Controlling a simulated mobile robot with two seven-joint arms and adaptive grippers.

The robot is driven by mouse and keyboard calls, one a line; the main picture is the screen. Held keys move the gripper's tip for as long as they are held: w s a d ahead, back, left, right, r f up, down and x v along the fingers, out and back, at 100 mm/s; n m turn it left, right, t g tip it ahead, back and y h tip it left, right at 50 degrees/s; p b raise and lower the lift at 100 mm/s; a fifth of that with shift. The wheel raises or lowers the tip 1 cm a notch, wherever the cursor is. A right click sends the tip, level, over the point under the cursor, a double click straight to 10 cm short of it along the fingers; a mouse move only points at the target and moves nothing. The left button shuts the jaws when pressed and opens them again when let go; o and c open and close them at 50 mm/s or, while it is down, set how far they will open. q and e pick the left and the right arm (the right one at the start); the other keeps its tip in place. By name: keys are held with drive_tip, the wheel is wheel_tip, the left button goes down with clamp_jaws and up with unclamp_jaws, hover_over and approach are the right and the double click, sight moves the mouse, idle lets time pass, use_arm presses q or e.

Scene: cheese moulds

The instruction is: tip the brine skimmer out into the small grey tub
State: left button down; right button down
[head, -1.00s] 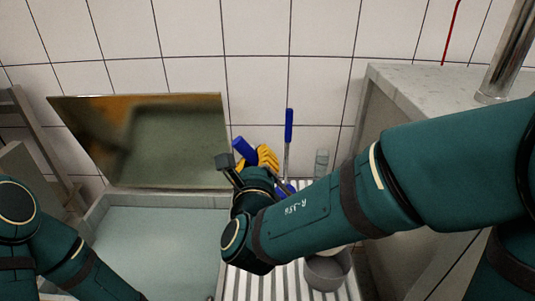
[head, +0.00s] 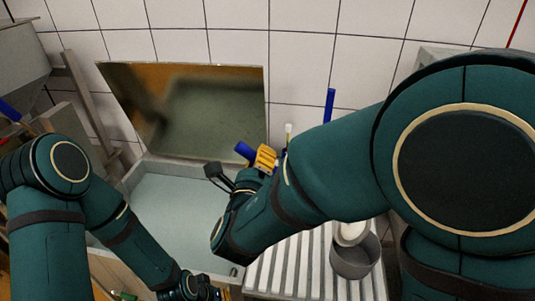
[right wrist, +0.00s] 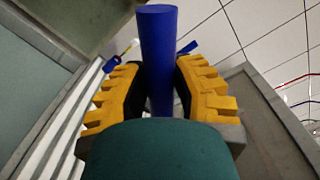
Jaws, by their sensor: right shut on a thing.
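My right gripper (head: 264,158) is shut on a blue handle, seen at its end (head: 244,150), above the seam between vat and draining board. In the right wrist view the blue handle (right wrist: 159,50) stands upright between my yellow-padded fingers. I take it to be the brine skimmer's; its head is hidden behind my gripper and arm. The small grey tub (head: 354,262) stands on the ribbed draining board, right of and nearer than my right gripper. My left gripper (head: 215,293) is at the bottom edge, partly cut off; its opening cannot be told.
A vat of pale liquid (head: 180,207) with a raised metal lid (head: 190,112) lies left of the ribbed draining board (head: 290,270). A round white thing (head: 350,233) is at the grey tub's back rim. Another blue handle (head: 330,105) stands by the tiled wall.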

drive_tip(key=a+f+n, duration=0.3)
drive_tip(key=f, duration=0.4)
drive_tip(key=shift+w+a+f+b, duration=0.25)
drive_tip(key=shift+w+b, duration=0.15)
idle(1.0)
